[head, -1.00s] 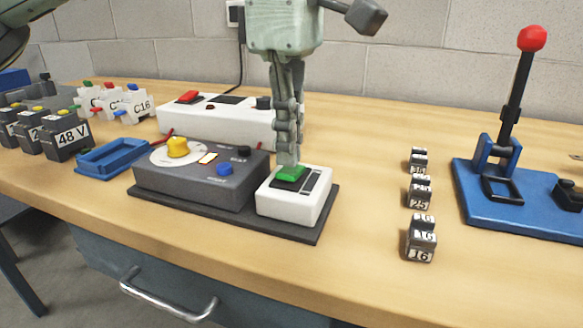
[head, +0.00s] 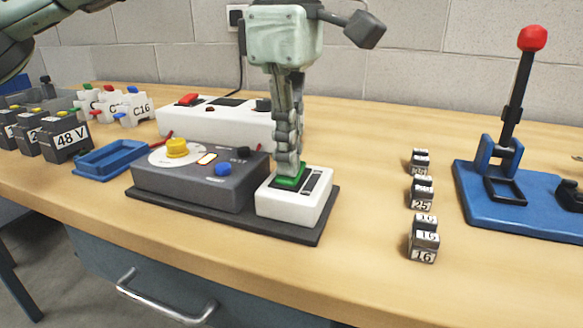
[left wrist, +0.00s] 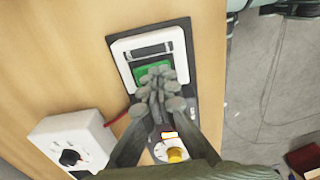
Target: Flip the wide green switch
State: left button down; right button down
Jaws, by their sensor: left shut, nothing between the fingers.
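The wide green switch (head: 288,182) sits in a dark recess on top of a white box (head: 290,206), at the right end of a dark base plate. My left gripper (head: 288,170) points down with its fingers shut and empty. Its tips are at the switch and seem to touch it, covering part of it. In the left wrist view the green switch (left wrist: 158,72) shows just past the fingertips (left wrist: 160,78). I cannot tell for sure which way the switch is tilted. My right gripper is not in view.
A grey box (head: 200,178) with a yellow knob (head: 177,148) and blue button stands left of the white box. A long white unit (head: 217,120) stands behind. Small numbered blocks (head: 422,190) and a blue lever stand (head: 515,200) are at the right, with bare table between.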

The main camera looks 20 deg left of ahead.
pick_arm(q)
jog(key=shift+r, duration=0.1)
jog(key=shift+r+p, duration=2.65)
jog(key=shift+r, duration=0.75)
